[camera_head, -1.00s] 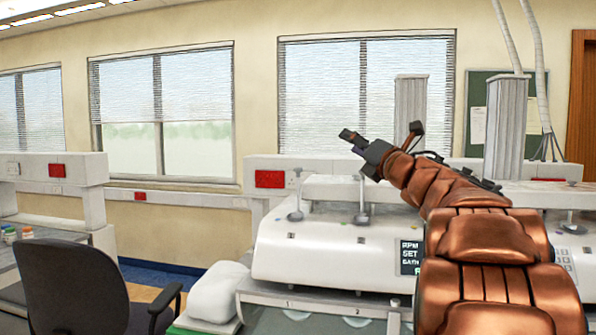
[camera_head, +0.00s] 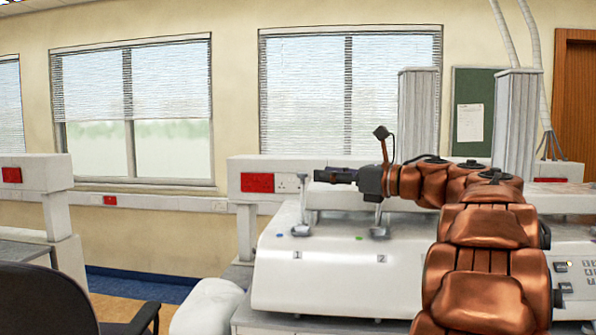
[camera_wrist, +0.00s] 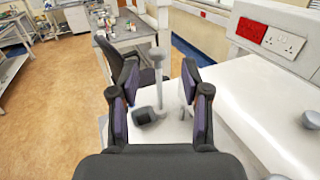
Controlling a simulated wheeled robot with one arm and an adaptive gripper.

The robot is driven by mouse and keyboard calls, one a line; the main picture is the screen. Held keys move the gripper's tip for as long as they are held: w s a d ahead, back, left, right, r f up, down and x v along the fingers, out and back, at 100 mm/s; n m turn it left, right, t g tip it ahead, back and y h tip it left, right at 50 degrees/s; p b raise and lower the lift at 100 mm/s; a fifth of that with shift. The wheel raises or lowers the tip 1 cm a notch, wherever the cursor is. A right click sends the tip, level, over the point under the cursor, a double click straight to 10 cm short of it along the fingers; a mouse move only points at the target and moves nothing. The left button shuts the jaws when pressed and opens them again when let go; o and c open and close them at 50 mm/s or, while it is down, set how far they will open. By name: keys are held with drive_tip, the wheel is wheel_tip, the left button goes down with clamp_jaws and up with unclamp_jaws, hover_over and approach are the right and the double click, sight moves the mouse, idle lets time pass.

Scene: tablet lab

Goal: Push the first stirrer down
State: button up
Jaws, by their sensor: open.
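The first stirrer (camera_head: 301,212), a grey post with a wide round foot, stands upright on the white machine (camera_head: 330,270) above the label 1. A second stirrer (camera_head: 379,225) stands to its right above the label 2, its upper part hidden behind my gripper. My gripper (camera_head: 317,176) points left, level with the first stirrer's top and just right of it. In the wrist view my gripper (camera_wrist: 160,73) is open and empty, with a grey post (camera_wrist: 158,85) showing between the fingers. I cannot tell whether they touch.
A white bench rail with a red socket panel (camera_head: 257,182) runs behind the machine. A dark office chair (camera_head: 45,300) stands at the lower left. A white rounded bundle (camera_head: 208,307) lies left of the machine. Grey columns (camera_head: 418,115) rise behind my arm.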

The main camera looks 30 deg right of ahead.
drive_tip(key=p+x, duration=0.1)
drive_tip(key=x, duration=0.5)
drive_tip(key=shift+w+a+p, duration=0.25)
drive_tip(key=shift+a+p, duration=0.1)
drive_tip(key=shift+p, duration=0.05)
drive_tip(key=shift+c, duration=0.2)
clamp_jaws()
